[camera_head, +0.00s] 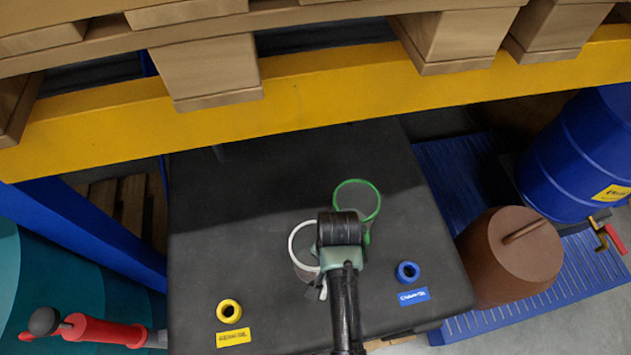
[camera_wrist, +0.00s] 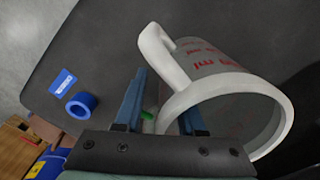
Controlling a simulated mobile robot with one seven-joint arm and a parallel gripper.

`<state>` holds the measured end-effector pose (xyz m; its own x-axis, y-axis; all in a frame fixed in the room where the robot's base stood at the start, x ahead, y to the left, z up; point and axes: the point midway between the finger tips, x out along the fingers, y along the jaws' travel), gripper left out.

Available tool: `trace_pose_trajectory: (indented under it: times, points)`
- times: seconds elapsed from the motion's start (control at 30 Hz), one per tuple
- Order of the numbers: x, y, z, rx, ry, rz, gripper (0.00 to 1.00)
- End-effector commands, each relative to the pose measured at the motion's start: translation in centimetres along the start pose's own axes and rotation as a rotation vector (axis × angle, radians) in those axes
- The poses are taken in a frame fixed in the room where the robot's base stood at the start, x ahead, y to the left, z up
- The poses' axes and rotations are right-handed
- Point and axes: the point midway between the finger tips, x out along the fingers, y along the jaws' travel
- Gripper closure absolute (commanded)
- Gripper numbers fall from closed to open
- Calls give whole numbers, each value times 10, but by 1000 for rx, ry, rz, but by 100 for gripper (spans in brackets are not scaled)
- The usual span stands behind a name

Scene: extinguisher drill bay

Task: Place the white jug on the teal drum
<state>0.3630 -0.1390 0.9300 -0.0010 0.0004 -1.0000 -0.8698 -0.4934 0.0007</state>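The white jug (camera_head: 293,240) stands on a black-topped table (camera_head: 230,215), partly hidden behind my arm in the head view. In the wrist view the jug (camera_wrist: 235,82) is large and close, with a white rim, a white handle and red print on a clear grey body. My gripper (camera_wrist: 165,90) is open; its two fingers are apart on either side of the handle's near end, and contact cannot be told. In the head view my gripper (camera_head: 322,285) is mostly hidden by the wrist. The teal drum (camera_head: 60,285) is at the lower left, partly out of view.
A green-rimmed jug (camera_head: 357,190) stands just behind the white one. A yellow ring (camera_head: 229,311) and a blue ring (camera_head: 407,272) sit near the table's front. A yellow beam (camera_head: 330,90) crosses above. A red tool (camera_head: 100,330) is by the teal drum; a brown pot (camera_head: 500,265) stands right.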

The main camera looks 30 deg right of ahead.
Motion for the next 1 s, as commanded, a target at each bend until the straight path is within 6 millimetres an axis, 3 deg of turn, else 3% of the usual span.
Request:
trace_pose_trajectory:
  times: [0.27, 0.5, 1.0]
  points:
    - [4, 0, 0, 1, 1, -1, 61]
    - [4, 0, 0, 0, 1, -1, 100]
    - [4, 0, 0, 0, 1, -1, 100]
